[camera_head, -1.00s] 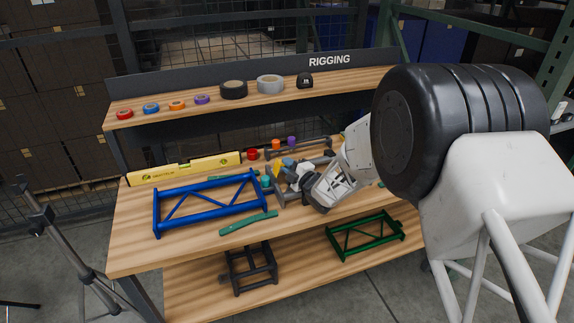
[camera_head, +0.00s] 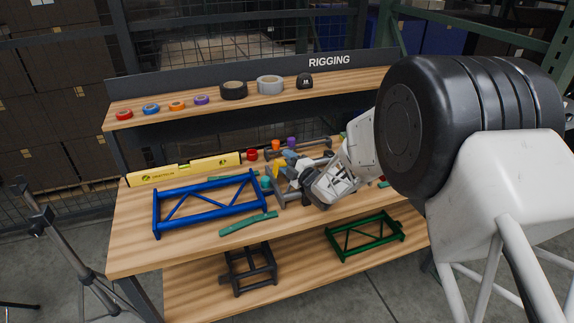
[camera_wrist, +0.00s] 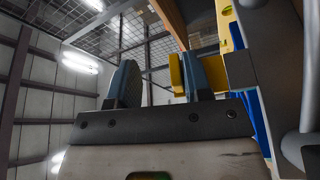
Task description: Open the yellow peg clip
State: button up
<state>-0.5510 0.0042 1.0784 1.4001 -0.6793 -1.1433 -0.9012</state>
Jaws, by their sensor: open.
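The yellow peg clip (camera_head: 276,169) shows as a small upright yellow piece on the bench, just left of my gripper (camera_head: 289,161). Its mechanism is too small to read in the head view. I cannot tell whether that finger touches the clip.
A blue frame (camera_head: 209,203) and a green bar (camera_head: 248,223) lie left of the gripper. A yellow level (camera_head: 184,168) and small coloured cups, including a red one (camera_head: 252,155), stand behind. A shelf with tape rolls (camera_head: 234,90) is above.

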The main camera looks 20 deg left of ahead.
jog(key=shift+w+r, duration=0.1)
jog(key=shift+r, duration=0.8)
jog(key=o, duration=0.3)
jog(key=shift+s+d+r, duration=0.15)
jog(key=shift+s+d, duration=0.05)
jog(key=shift+s, duration=0.1)
jog(key=s+d, duration=0.2)
jog(key=s, duration=0.1)
jog(key=s+d, duration=0.3)
jog(key=s+d+r, duration=0.1)
jog(key=s+d, duration=0.1)
jog(key=s, duration=0.2)
jog(key=shift+d, duration=0.35)
jog(key=c, duration=0.3)
jog(key=shift+s+d, duration=0.8)
jog(key=shift+s, duration=0.3)
jog(key=shift+o, duration=0.2)
